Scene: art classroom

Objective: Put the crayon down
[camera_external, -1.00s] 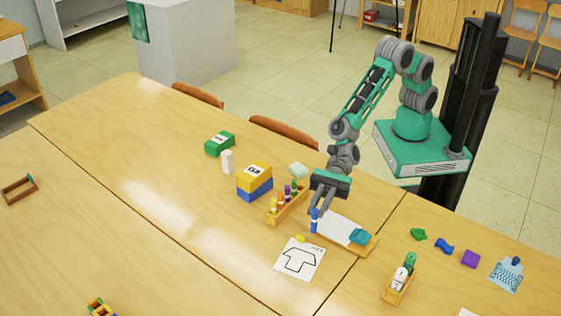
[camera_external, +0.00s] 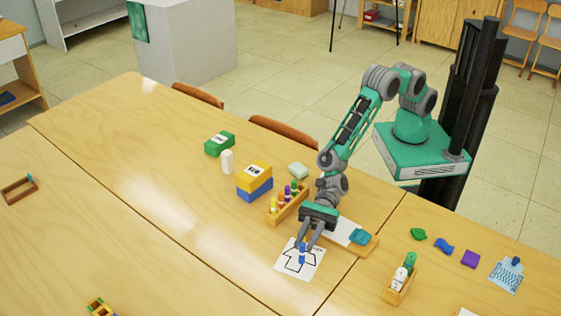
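A blue crayon (camera_external: 302,257) is upright between the fingers of my gripper (camera_external: 302,246), which looks shut on it. The gripper points down over a white sheet (camera_external: 284,268) with a black outline drawing. The crayon's lower end is over the drawing; whether it touches the paper cannot be told. The gripper hides the top part of the sheet.
A wooden holder (camera_external: 273,219) with several coloured crayons stands left of my gripper. Stacked yellow and blue boxes (camera_external: 255,180) stand farther left. The table in front of the sheet is clear.

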